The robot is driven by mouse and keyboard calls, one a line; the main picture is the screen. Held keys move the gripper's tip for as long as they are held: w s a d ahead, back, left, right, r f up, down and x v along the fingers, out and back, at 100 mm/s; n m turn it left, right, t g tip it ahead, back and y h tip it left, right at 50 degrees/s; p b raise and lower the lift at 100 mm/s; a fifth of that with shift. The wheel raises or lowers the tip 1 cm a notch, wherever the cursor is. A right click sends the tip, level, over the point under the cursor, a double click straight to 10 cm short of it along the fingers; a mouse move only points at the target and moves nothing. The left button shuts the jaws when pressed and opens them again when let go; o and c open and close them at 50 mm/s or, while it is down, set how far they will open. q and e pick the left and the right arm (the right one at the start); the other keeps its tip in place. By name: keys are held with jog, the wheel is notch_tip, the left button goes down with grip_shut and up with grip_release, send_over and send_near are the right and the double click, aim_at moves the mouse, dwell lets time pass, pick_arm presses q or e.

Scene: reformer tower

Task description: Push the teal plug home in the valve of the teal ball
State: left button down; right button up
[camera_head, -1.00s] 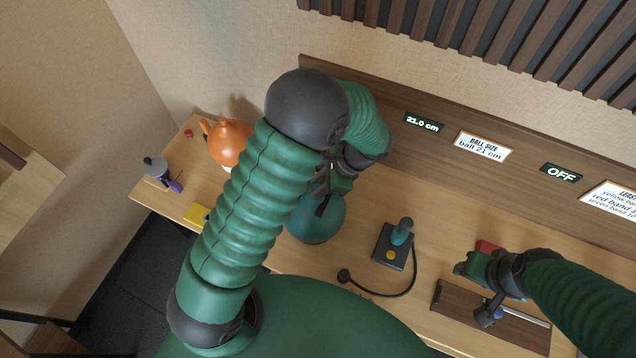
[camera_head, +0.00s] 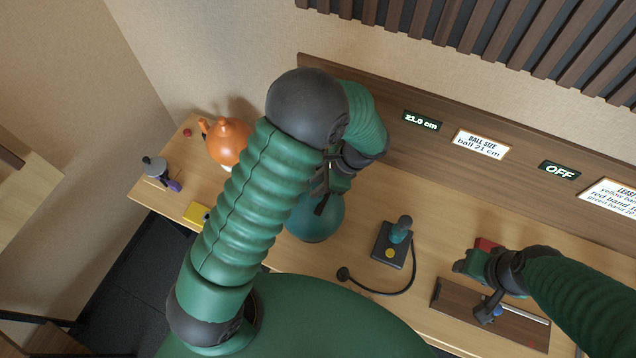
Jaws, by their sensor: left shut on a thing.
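The teal ball (camera_head: 318,222) stands on the table, partly hidden behind my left arm. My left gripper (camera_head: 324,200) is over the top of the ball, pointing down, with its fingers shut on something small. I take that to be the teal plug, but the plug and the valve are hidden by the gripper and arm, so I cannot tell how deep the plug sits. My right gripper (camera_head: 468,265) is at the right, above the table near a brown board; whether its fingers are open or shut is unclear.
A black pump box (camera_head: 391,252) with a teal handle and a black hose stands right of the ball. A brown board (camera_head: 480,322) lies at the right. An orange ball (camera_head: 229,143), a yellow block (camera_head: 197,214) and a small grey-topped item (camera_head: 156,166) are at the left. Display signs line the back panel.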

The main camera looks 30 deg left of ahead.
pick_arm(q)
jog(key=shift+a+f+b, duration=0.1)
jog(key=shift+f+b, duration=0.5)
jog(key=shift+f, duration=0.5)
jog(key=c, duration=1.1)
grip_release()
jog(key=shift+r, duration=0.1)
jog(key=b+v, duration=0.3)
jog(key=v, duration=1.4)
jog(key=s+a+f+n+t+h+b, duration=0.2)
jog(key=s+a+f+n, duration=0.1)
jog(key=s+f+n, duration=0.2)
jog(key=s+a+f+n+t+h+b, duration=0.2)
jog(key=s+a+f+n+h+b, duration=0.1)
jog(key=s+f+n, duration=0.3)
jog(key=shift+f+n+t, duration=0.3)
jog(key=shift+f+n, duration=0.4)
jog(key=shift+f, duration=0.1)
